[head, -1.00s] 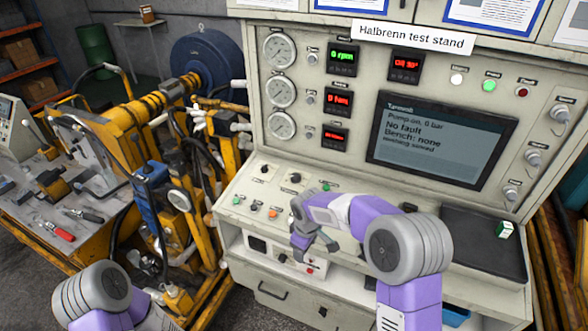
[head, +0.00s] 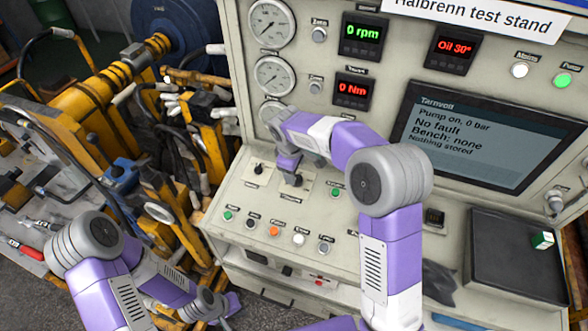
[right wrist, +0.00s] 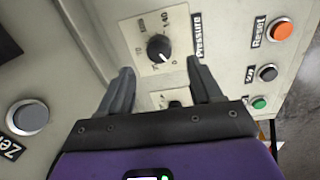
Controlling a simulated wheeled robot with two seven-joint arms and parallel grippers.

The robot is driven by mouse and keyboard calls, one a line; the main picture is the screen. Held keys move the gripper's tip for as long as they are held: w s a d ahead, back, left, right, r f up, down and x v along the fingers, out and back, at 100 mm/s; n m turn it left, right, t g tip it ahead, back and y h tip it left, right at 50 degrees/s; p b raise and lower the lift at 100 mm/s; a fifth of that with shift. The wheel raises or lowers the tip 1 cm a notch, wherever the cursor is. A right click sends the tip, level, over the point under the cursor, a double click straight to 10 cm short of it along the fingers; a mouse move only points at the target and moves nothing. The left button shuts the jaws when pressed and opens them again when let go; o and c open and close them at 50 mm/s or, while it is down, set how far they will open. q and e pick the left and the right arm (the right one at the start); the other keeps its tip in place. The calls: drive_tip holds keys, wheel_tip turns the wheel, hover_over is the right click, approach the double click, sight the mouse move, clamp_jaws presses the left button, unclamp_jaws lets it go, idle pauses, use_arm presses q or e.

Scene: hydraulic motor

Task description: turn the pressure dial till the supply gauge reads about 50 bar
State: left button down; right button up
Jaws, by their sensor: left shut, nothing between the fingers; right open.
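The pressure dial (right wrist: 158,47) is a black knob on a pale scale plate in the right wrist view, with the word Pressure beside it. My right gripper (right wrist: 163,82) is open, its two dark fingers short of the dial and apart from it. Two round gauges (head: 271,22) (head: 274,75) show on the upright panel. A third is largely hidden by my right arm. Needles and the supply label are too small to read. My left gripper (head: 206,306) is shut and empty, low at the front.
The screen (head: 475,140) reads pump on, 0 bar, no fault. A second knob (head: 258,168) sits left of the hidden dial. A row of buttons (head: 274,231) lies in front. A black tray (head: 510,260) is at right. Yellow machinery (head: 150,110) stands left.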

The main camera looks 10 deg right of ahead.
sight(297, 178)
drive_tip(key=x, duration=0.5)
drive_tip(key=shift+d+f, duration=0.1)
drive_tip(key=shift+f, duration=0.3)
drive_tip(key=shift+w, duration=0.1)
drive_tip(key=c, duration=1)
drive_tip(key=shift+c, duration=0.2)
